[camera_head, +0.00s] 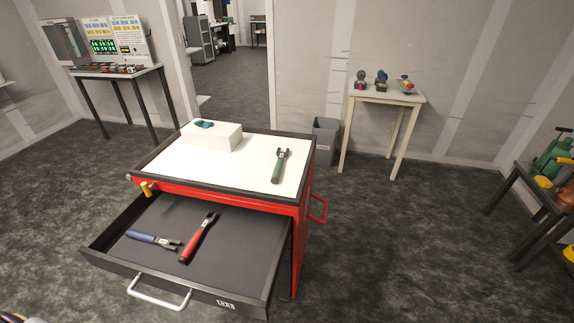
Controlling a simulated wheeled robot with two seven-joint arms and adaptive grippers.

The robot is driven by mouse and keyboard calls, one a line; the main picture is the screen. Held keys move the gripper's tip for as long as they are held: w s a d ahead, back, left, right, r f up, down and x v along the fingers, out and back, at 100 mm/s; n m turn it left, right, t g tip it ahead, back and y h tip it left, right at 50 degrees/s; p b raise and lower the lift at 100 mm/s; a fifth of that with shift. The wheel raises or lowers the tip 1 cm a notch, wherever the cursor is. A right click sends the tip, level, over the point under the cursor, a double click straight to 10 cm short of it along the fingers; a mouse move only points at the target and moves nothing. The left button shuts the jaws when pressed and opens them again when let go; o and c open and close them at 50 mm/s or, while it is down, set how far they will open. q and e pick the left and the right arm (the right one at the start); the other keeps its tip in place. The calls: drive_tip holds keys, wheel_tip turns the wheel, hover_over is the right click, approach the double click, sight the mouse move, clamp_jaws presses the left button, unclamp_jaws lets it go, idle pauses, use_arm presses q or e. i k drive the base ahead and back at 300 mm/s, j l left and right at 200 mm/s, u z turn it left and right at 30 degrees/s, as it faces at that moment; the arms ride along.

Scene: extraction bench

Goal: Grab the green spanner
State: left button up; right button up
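The green spanner (278,171) lies on the white top of the red tool cart (305,225), toward its right side. Its grey jaw end points away from me and its green handle points toward me. Nothing covers it. Neither of my grippers shows in the head view; only a small sliver of something, which I cannot identify, shows at the bottom left corner.
A white box (211,137) with a small teal object (204,124) stands on the cart's back left. The cart's open drawer (225,255) juts toward me and holds a red spanner (197,239) and a blue spanner (152,240). Side tables stand farther away.

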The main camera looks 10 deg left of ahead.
sight(276, 173)
drive_tip(key=i+l, duration=0.15)
drive_tip(key=l, duration=0.15)
drive_tip(key=i+l+u, duration=0.1)
drive_tip(key=l, duration=0.25)
drive_tip(key=i+l, duration=0.15)
drive_tip(key=l, duration=0.2)
drive_tip(key=i+l+u, duration=0.1)
drive_tip(key=l, duration=0.2)
drive_tip(key=i, duration=0.05)
